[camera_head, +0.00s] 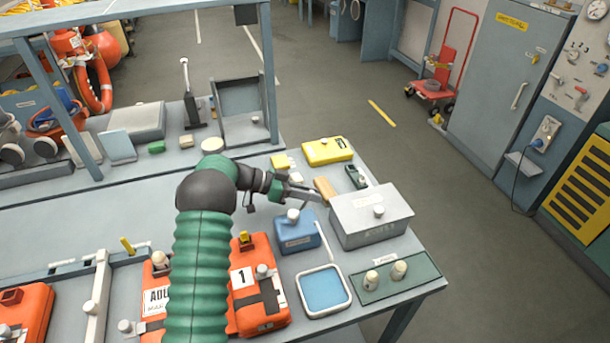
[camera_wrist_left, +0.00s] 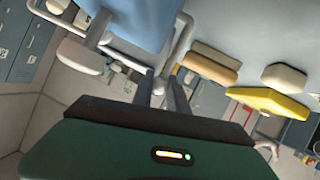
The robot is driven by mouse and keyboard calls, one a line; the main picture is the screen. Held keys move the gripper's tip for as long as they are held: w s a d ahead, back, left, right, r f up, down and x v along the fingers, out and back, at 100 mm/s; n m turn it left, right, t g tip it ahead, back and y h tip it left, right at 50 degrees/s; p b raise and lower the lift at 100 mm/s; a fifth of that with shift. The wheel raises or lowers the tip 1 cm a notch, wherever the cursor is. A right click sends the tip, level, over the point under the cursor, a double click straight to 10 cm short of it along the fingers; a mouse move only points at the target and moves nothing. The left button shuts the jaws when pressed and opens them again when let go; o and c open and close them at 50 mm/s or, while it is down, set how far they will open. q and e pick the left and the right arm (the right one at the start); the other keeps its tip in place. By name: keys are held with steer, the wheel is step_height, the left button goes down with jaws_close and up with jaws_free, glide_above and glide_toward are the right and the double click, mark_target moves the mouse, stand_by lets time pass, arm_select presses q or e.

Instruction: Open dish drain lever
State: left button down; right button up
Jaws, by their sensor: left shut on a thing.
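My left gripper (camera_head: 308,194) reaches in over the bench, above and just behind a small blue box (camera_head: 297,237) with a white knob on top. In the left wrist view its two dark fingers (camera_wrist_left: 164,88) close on the end of a thin pale grey bar (camera_wrist_left: 183,42). The bar runs along a blue body (camera_wrist_left: 135,18); whether it is the drain lever I cannot tell. A blue dish with a white rim (camera_head: 348,303) sits in front of the blue box. My right gripper is not in view.
A grey lidded box (camera_head: 372,228) stands close right of the gripper. A yellow case (camera_head: 327,151) and a tan block (camera_head: 325,188) lie behind it. A green tray (camera_head: 425,286) with two pale knobs is at the front right. Orange packs (camera_head: 260,300) are at left.

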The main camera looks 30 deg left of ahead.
arm_select(q)
steer(key=g+y+p, duration=0.1)
steer(key=p, duration=0.3)
steer(key=w+d+f+g+y+p, duration=0.1)
steer(key=g+y+p, duration=0.1)
steer(key=p, duration=0.2)
steer(key=w+g+y+p, duration=0.1)
steer(key=g+y+p, duration=0.1)
steer(key=p, duration=0.2)
steer(key=shift+d+f+n, duration=0.15)
steer(key=shift+n, duration=0.25)
steer(key=shift+s+f, duration=0.15)
steer(key=shift+f, duration=0.05)
steer(key=c, duration=1.4)
jaws_free()
steer(key=shift+c, duration=0.2)
steer(key=shift+o, duration=0.7)
steer(key=b+v, duration=0.1)
steer(key=v, duration=1.5)
steer(key=shift+a+r+b, duration=0.3)
steer(key=shift+b, duration=0.05)
